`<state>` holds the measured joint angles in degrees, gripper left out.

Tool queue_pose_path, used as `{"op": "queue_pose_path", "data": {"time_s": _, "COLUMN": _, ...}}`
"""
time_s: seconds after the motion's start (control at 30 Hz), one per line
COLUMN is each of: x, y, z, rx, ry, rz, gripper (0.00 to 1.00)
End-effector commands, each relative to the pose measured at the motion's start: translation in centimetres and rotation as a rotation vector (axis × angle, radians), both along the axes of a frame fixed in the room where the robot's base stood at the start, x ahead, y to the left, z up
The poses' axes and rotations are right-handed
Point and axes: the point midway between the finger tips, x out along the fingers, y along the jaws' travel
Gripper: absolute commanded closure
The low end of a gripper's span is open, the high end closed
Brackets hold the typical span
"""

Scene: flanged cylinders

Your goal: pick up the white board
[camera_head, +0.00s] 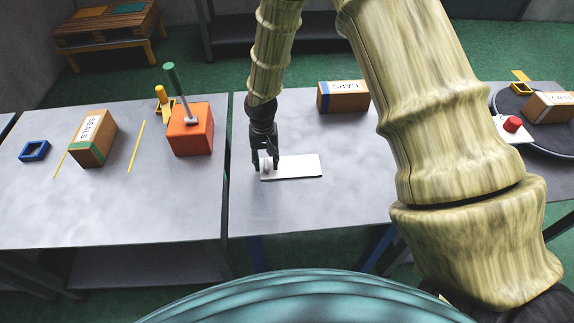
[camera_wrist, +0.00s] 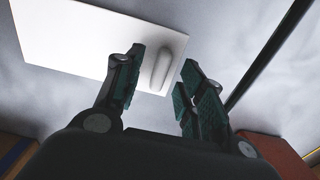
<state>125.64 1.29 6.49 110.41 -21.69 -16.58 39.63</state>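The white board (camera_head: 300,167) lies flat on the grey table in the head view, just right of my gripper (camera_head: 266,166). In the wrist view the board (camera_wrist: 75,40) fills the upper left, and a raised rounded handle (camera_wrist: 161,70) stands near its end. My gripper (camera_wrist: 160,88) is open there, with one finger on each side of the handle and a gap to the right finger. Whether the left finger touches the handle cannot be told. The fingers hide part of the board's end.
An orange block (camera_head: 190,130) with a green-handled tool (camera_head: 178,85) stands on the left table. A labelled box (camera_head: 343,97) sits behind the board. A gap (camera_head: 227,150) separates the tables. The table's front right of the board is clear.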

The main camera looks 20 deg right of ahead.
Motion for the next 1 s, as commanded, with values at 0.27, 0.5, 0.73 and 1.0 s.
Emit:
{"op": "queue_pose_path", "data": {"time_s": 0.27, "x": 0.01, "y": 0.01, "z": -0.56, "rx": 0.001, "ry": -0.001, "rz": -0.001, "gripper": 0.61}}
{"op": "queue_pose_path", "data": {"time_s": 0.5, "x": 0.0, "y": 0.0, "z": -0.55, "rx": 0.001, "ry": 0.0, "rz": 0.0, "gripper": 0.88}}
{"op": "queue_pose_path", "data": {"time_s": 0.73, "x": 0.0, "y": 0.0, "z": -0.54, "rx": 0.001, "ry": 0.0, "rz": 0.0, "gripper": 1.0}}
{"op": "queue_pose_path", "data": {"time_s": 1.0, "x": 0.01, "y": 0.0, "z": -0.29, "rx": 0.001, "ry": 0.0, "rz": 0.0, "gripper": 1.0}}
